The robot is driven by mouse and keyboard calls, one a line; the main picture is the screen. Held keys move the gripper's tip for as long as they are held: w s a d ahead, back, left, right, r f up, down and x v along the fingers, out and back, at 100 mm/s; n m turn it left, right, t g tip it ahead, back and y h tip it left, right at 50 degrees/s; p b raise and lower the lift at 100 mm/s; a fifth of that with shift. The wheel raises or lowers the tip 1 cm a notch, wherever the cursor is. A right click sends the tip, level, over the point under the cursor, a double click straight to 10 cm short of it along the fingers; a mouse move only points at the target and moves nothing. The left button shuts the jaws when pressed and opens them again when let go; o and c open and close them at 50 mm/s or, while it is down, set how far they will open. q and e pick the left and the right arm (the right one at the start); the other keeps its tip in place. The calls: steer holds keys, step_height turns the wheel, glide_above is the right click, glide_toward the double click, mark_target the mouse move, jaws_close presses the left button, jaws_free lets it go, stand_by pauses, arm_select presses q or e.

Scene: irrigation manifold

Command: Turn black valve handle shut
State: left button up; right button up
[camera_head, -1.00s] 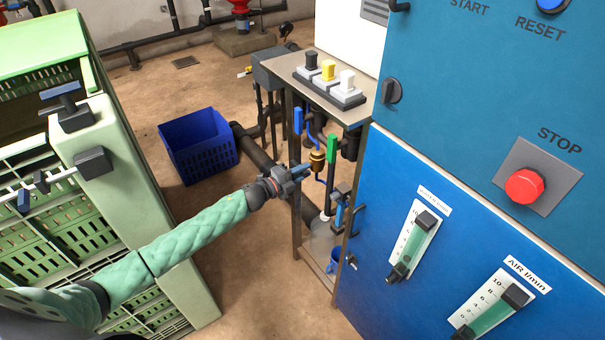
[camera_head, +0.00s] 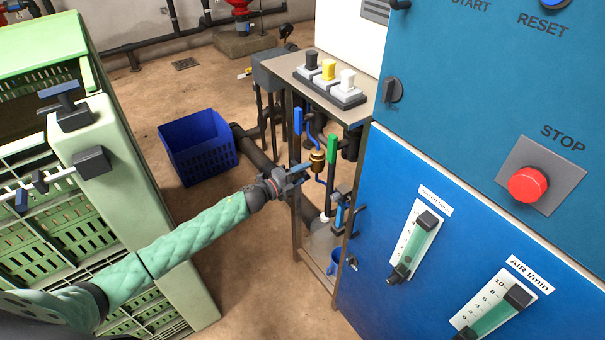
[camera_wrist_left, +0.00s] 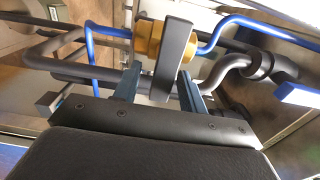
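The brass valve (camera_head: 317,160) sits on blue pipework under the small bench, just right of my left gripper (camera_head: 298,173) in the head view. In the left wrist view the black valve handle (camera_wrist_left: 174,52) crosses in front of the brass body (camera_wrist_left: 148,38). Its near end lies between the two blue fingers of my left gripper (camera_wrist_left: 158,78). The fingers are apart, with a visible gap on the left side of the handle; the right finger is close to it, and I cannot tell if it touches. My right gripper is in neither view.
A blue-handled lever (camera_head: 298,121) and a green-handled lever (camera_head: 332,149) stand close around the valve. The blue control cabinet (camera_head: 375,260) is close on the right. Green crates (camera_head: 170,260) stand left, and a blue bin (camera_head: 200,150) on open floor.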

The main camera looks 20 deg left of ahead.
arm_select(q)
steer(key=shift+s+a, duration=0.15)
steer(key=shift+s, duration=0.05)
steer(key=b+v, duration=0.2)
steer(key=v, duration=0.5)
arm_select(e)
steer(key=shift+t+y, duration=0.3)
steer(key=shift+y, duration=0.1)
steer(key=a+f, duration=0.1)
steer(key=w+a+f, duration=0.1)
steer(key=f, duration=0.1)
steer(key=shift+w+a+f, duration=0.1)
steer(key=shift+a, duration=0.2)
arm_select(q)
steer(key=shift+s+a, duration=0.1)
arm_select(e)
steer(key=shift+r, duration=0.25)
